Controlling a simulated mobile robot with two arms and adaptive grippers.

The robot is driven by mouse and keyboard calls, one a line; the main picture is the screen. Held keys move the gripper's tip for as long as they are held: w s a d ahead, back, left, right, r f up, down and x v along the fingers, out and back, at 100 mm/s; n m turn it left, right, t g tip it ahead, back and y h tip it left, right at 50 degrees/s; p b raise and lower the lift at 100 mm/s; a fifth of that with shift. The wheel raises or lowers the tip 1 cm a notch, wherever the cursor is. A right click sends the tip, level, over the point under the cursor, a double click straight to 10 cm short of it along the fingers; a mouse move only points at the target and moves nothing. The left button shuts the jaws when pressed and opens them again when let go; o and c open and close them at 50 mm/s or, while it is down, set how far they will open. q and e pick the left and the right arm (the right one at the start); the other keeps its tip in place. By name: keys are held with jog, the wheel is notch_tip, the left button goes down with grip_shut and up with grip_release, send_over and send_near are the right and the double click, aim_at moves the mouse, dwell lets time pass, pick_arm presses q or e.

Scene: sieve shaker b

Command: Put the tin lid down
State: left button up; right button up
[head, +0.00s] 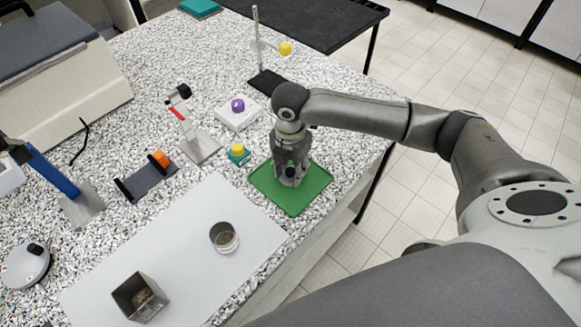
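My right gripper (290,177) points down over the green mat (302,204) near the table's right edge. Its fingers are low, at or just above the mat, and too small and dark to tell open from shut. I cannot make out a tin lid; anything under or between the fingers is hidden. A small round tin (224,240), open at the top with something greyish-brown inside, stands on the white sheet (190,236). A square open metal container (138,297) with brownish contents stands at the sheet's front left. My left gripper is not in view.
A small green-and-yellow block (238,154) stands close left of the mat. Behind are a white box with a purple knob (238,106) and a stand with a rod (257,45). Several tools stand at left. The sheet between them and the mat is mostly clear.

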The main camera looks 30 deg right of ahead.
aim_at(291, 171)
jog(key=shift+r, duration=0.1)
jog(key=shift+r, duration=0.3)
notch_tip(291, 171, up, 12)
jog(key=b, duration=0.2)
jog(key=shift+f, duration=0.2)
jog(key=shift+f, duration=0.1)
dwell(0.3)
